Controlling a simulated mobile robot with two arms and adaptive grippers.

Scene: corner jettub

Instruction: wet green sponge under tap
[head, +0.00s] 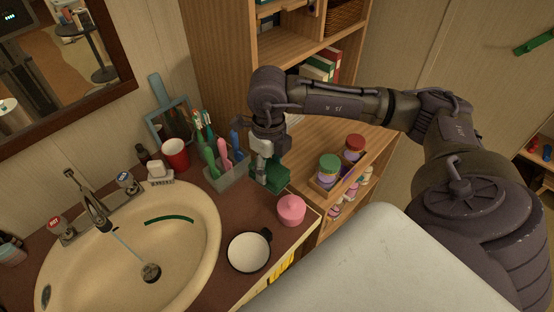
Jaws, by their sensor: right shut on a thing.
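The green sponge (272,180) is a dark green block at the counter's back right edge, beside the toothbrush holder. My right gripper (262,177) points down and is shut on it, hiding part of it. I cannot tell whether the sponge still touches the counter. The metal tap (97,210) stands at the back left of the cream sink (205,225). A thin bluish stream runs from the tap toward the drain (151,272). My left gripper is not in view.
A toothbrush holder (226,178), a red cup (175,154) and a soap bar (160,171) stand between sponge and tap. A pink jar (291,210) and a white bowl (248,252) sit in front. A dark green curved strip (169,219) shows in the basin. Shelves are behind.

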